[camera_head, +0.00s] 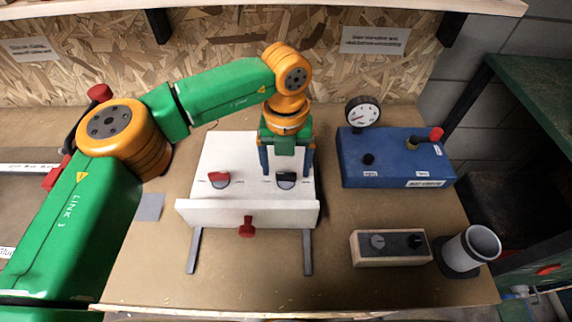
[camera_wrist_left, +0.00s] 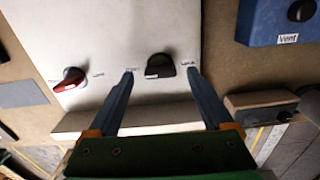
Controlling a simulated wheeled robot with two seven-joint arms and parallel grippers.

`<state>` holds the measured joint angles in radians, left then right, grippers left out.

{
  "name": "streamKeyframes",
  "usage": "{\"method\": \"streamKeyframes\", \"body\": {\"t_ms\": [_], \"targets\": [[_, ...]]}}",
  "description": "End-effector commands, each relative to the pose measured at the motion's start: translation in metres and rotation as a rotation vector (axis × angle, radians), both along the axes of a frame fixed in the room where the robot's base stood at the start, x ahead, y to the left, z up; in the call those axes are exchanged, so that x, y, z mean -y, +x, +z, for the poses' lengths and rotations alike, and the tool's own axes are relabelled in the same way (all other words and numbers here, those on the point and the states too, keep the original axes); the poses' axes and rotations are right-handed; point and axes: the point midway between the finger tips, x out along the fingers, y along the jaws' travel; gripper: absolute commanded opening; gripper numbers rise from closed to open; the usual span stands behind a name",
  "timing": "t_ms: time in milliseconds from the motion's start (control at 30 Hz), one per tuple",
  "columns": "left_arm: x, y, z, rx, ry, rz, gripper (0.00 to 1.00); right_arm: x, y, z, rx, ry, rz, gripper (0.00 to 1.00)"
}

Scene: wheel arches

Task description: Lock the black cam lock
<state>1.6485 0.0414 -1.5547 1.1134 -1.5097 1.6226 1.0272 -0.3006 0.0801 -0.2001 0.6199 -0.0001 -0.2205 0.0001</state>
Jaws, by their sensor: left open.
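The black cam lock (camera_head: 286,181) sits on the right side of the top of a white box (camera_head: 240,150). My left gripper (camera_head: 287,172) is open above the lock, fingers pointing down, one on each side. The left wrist view shows gaps between the gripper fingers (camera_wrist_left: 159,73) and the lock; I cannot tell the exact height. My right gripper is not in view.
A red cam lock (camera_head: 219,180) is to the left on the same box. The front has a red knob (camera_head: 247,227). At right stand a blue box with a gauge (camera_head: 395,160), a small switch box (camera_head: 390,249) and a grey cup (camera_head: 470,250). The front table is clear.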

Motion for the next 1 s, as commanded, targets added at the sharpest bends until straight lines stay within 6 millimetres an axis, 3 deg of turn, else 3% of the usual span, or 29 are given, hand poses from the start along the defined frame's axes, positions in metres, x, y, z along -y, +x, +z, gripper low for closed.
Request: {"method": "streamKeyframes", "body": {"t_ms": [333, 633, 1000], "targets": [[0.0002, -0.0003, -0.0108, 0.000, 0.000, -0.001, 0.82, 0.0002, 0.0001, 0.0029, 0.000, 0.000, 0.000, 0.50], [0.0002, -0.0003, -0.0105, 0.000, -0.001, -0.001, 0.01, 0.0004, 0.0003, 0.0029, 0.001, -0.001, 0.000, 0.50], [0.0004, -0.0002, -0.0119, 0.000, -0.001, -0.075, 0.00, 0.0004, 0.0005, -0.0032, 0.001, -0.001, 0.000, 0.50]]}}
